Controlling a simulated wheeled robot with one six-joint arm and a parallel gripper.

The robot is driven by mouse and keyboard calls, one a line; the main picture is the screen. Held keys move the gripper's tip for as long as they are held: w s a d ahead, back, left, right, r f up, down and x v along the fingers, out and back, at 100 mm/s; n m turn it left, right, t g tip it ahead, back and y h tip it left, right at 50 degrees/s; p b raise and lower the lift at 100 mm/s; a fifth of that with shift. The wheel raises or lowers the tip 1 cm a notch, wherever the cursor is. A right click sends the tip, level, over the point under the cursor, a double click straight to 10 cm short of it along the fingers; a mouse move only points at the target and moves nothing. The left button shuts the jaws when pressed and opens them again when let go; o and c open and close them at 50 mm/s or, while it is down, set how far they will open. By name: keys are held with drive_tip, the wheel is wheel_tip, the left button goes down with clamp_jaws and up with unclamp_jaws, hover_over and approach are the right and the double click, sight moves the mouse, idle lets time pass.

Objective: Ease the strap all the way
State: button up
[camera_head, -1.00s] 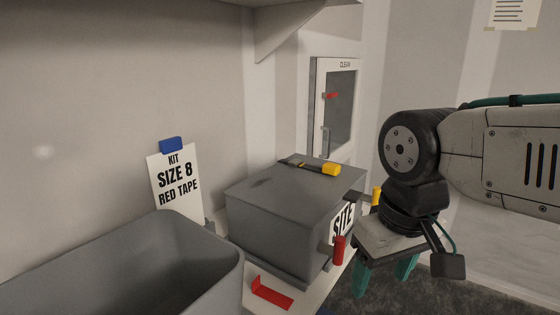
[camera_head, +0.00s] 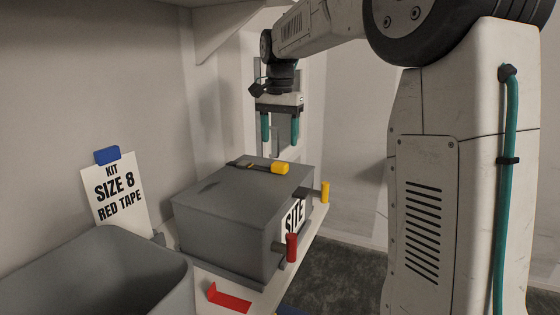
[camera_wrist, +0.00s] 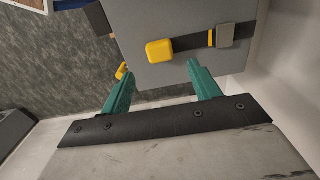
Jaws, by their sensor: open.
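The strap (camera_head: 243,165) is a dark band lying across the far part of the lid of a grey box (camera_head: 220,195). It carries a yellow tab (camera_head: 281,168) at its right end.
The box front bears a SITE label (camera_head: 293,217), a red handle (camera_head: 291,247) and a yellow handle (camera_head: 325,192). A grey bin (camera_head: 100,270) stands near left. A red piece (camera_head: 229,298) lies on the bench. A sign (camera_head: 115,190) reads size 8, red tape.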

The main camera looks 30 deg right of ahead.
sight(279, 163)
wheel_tip(279, 163, down, 8)
drive_tip(key=shift+r, duration=0.25)
